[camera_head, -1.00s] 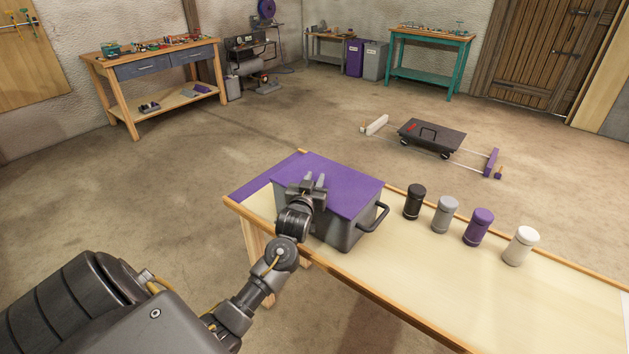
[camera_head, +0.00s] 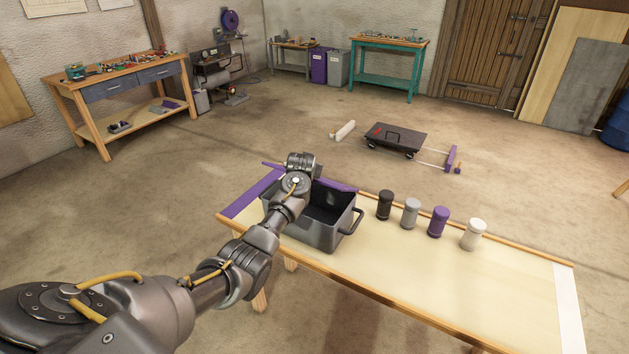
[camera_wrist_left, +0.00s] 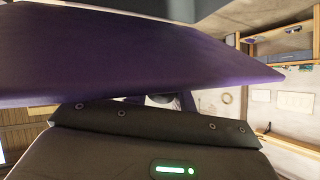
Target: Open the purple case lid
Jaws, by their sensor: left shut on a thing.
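The grey case (camera_head: 322,233) stands on the left end of the wooden table, its dark inside showing. Its purple lid (camera_head: 337,184) is raised at the back and seen nearly edge-on, partly hidden by my left gripper (camera_head: 299,160). The lid also fills the upper part of the left wrist view (camera_wrist_left: 130,55). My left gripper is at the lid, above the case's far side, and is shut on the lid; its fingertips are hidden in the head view. My right gripper is in neither view.
Black (camera_head: 385,205), grey (camera_head: 410,213), purple (camera_head: 438,222) and white (camera_head: 473,234) canisters stand in a row right of the case on the table (camera_head: 450,285). A purple strip (camera_head: 252,194) lies at the table's left end. A dark cart (camera_head: 393,138) stands on the floor behind.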

